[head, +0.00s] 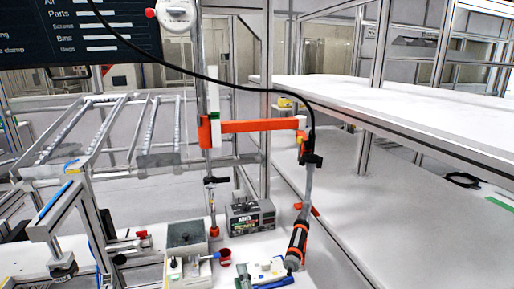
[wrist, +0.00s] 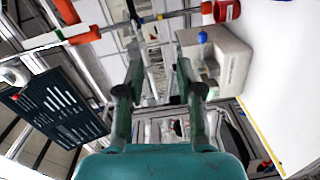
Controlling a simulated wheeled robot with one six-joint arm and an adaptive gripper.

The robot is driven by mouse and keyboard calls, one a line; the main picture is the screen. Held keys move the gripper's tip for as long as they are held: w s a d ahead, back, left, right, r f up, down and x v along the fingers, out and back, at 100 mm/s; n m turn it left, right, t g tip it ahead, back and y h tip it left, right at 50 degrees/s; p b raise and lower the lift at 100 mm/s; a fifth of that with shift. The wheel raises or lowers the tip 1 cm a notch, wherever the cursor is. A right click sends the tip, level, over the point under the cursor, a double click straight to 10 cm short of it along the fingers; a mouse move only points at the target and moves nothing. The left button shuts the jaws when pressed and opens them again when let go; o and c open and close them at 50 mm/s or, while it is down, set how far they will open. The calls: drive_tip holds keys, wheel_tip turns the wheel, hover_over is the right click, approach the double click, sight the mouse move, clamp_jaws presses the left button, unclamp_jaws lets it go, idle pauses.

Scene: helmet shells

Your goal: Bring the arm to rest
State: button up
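My gripper (wrist: 157,78) shows in the wrist view, with its two dark green fingers apart and nothing held between them. Its teal body fills the bottom middle of that view. The fingers stand in the air, and the background between them is far off and cluttered. No part of my arm or gripper is clearly seen in the head view, so the arm's overall pose is hidden.
In the head view, a screwdriver (head: 297,245) hangs from an orange arm (head: 258,126) by a black box (head: 251,217). A grey fixture (head: 186,235) and red cup (head: 225,257) stand on the bench. White shelves (head: 400,115) fill the right; a dark board (wrist: 58,105) is left in the wrist view.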

drive_tip(key=s+d+f+m+g+h, duration=0.1)
drive_tip(key=s+d+f+m, duration=0.3)
drive_tip(key=s+d+f, duration=0.5)
drive_tip(key=s+d+f+m+h, duration=0.1)
drive_tip(key=s+d+f+m, duration=0.4)
drive_tip(key=s, duration=0.7)
drive_tip(key=s+d+r+m+h, duration=0.1)
drive_tip(key=s+d+m, duration=0.3)
drive_tip(key=s, duration=0.8)
drive_tip(key=s+d+r+m+g+h, duration=0.1)
drive_tip(key=s+d+m, duration=0.3)
drive_tip(key=s, duration=0.9)
drive_tip(key=shift+m+h, duration=0.3)
drive_tip(key=shift+m, duration=0.9)
